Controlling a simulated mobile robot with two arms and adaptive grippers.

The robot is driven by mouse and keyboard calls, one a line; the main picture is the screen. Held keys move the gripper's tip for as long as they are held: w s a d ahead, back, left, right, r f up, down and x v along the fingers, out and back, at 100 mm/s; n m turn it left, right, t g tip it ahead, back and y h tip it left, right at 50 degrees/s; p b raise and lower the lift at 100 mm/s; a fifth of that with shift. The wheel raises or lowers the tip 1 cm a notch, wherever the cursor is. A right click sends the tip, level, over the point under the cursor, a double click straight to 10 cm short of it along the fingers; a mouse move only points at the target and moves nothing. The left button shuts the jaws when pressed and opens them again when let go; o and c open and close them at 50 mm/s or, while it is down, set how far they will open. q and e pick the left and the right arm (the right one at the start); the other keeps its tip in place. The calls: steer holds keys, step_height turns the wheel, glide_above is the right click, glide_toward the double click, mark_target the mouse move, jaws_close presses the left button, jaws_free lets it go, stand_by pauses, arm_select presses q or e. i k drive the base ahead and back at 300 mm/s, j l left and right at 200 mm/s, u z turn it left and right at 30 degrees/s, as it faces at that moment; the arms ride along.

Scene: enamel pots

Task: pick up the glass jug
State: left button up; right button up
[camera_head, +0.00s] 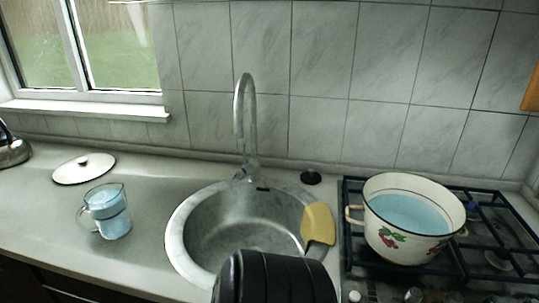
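The glass jug (108,213) stands upright on the counter, left of the sink. It is clear, with a handle on its left side and light blue liquid inside. Nothing touches it, and its whole outline shows. Neither of my grippers can be made out in the head view.
A white lid (84,168) lies behind the jug, and a kettle (12,150) stands at the left edge. The sink (183,232) with its tall tap (241,115) is right of the jug. A yellow sponge-like pad (318,222) lies at its right rim. An enamel pot (395,243) stands on the hob.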

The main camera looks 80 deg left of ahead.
mark_target(107, 204)
steer(key=u, duration=3.95)
steer(key=z, duration=2.25)
steer(key=u, duration=2.25)
steer(key=z, duration=0.25)
